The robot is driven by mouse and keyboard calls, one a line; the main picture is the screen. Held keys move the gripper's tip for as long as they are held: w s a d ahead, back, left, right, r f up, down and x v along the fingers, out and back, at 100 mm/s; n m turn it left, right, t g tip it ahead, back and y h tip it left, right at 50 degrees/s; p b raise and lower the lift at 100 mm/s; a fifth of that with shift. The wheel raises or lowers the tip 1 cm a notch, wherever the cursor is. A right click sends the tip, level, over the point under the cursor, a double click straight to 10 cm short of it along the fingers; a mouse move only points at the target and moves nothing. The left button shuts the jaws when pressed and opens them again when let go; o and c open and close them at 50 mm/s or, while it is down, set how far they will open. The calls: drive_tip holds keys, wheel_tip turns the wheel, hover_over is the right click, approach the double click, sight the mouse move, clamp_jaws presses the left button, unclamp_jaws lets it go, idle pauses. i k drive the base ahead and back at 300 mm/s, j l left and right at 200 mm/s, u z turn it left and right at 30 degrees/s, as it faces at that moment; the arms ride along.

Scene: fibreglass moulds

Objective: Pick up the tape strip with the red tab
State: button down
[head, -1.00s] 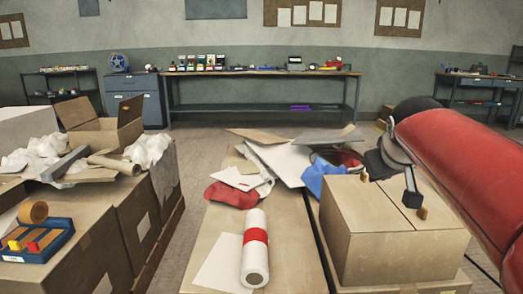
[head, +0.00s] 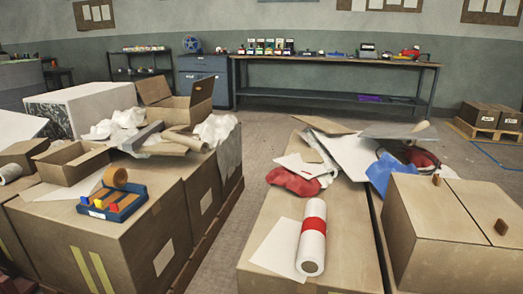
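A blue tray (head: 140,209) sits on the large cardboard box at the left, near its front right corner. It holds orange-brown strips with small coloured tabs at their near ends. The red tab (head: 114,208) is right of a yellow-orange tab (head: 98,203). The strips are too small to make out in detail. A brown tape roll (head: 115,177) stands at the tray's back edge and may hide part of it. My gripper and arm are not in view now.
A small open carton (head: 72,170) is left of the tray; crumpled white wrap and cardboard lie behind. A gap of floor separates the left boxes from the middle box, which bears a white roll with a red band (head: 313,230). Small brown blocks (head: 501,227) are at the right box.

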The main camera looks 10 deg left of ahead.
sight(118, 208)
drive_tip(key=u, duration=1.8)
drive_tip(key=i+j, duration=0.15)
drive_tip(key=i, duration=0.9)
